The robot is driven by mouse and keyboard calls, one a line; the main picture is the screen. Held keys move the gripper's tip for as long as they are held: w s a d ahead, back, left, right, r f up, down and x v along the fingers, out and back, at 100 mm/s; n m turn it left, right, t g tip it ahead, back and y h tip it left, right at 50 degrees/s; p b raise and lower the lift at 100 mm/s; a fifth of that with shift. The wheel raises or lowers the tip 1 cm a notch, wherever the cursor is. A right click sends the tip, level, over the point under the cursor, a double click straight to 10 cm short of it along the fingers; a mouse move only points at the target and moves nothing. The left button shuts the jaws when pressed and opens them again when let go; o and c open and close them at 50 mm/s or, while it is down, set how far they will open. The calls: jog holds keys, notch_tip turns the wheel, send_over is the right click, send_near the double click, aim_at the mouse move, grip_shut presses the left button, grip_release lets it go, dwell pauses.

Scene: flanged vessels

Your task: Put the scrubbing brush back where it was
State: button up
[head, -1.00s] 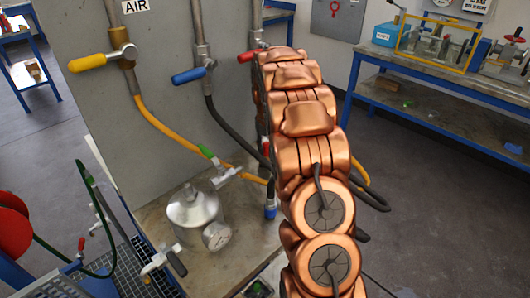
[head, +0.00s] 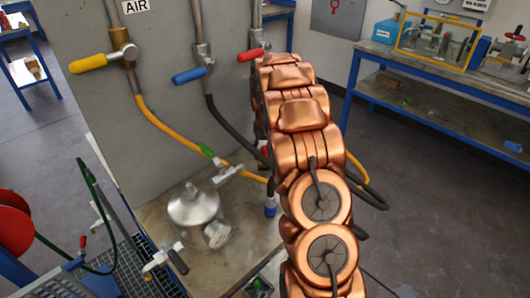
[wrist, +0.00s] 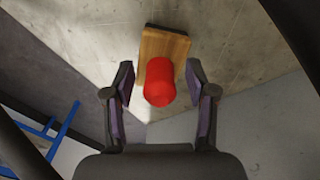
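In the wrist view, a wooden block with a red rounded piece on it (wrist: 160,84), which looks like the scrubbing brush, lies on a worn beige surface (wrist: 95,35). My gripper (wrist: 160,92) is open, with one dark finger on each side of the red piece. A gap shows between each finger and the red piece. I cannot tell how far the fingertips are above it. In the head view, my copper arm hides my gripper and the brush.
A metal vessel (head: 194,207) with a gauge stands on the bench top (head: 160,222) left of my arm. An upright grey panel (head: 165,75) carries pipes, valves and hoses close to my arm. A blue-framed bench (head: 440,90) stands at the right, with open floor before it.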

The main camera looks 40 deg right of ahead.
aim_at(264, 161)
jog(key=shift+r, duration=0.1)
notch_tip(264, 161, up, 7)
jog(key=shift+r+b, duration=0.2)
jog(key=shift+b, duration=0.7)
jog(key=s+a+r+n+g, duration=0.1)
jog(key=s+a+r, duration=0.2)
jog(key=s+a, duration=0.55)
jog(key=s+a+r+n, duration=0.1)
jog(key=s+a+r, duration=0.3)
jog(key=s+a, duration=0.5)
jog(key=s+a+f, duration=0.1)
jog(key=s+a, duration=0.2)
jog(key=s, duration=0.4)
jog(key=s+a+f+n, duration=0.1)
jog(key=s+a, duration=0.3)
jog(key=s, duration=0.3)
jog(key=s+a+f+n+g, duration=0.1)
jog(key=s+a, duration=0.2)
jog(key=s, duration=0.5)
jog(key=shift+a+f, duration=0.2)
jog(key=shift+a, duration=0.15)
jog(key=shift+r, duration=0.1)
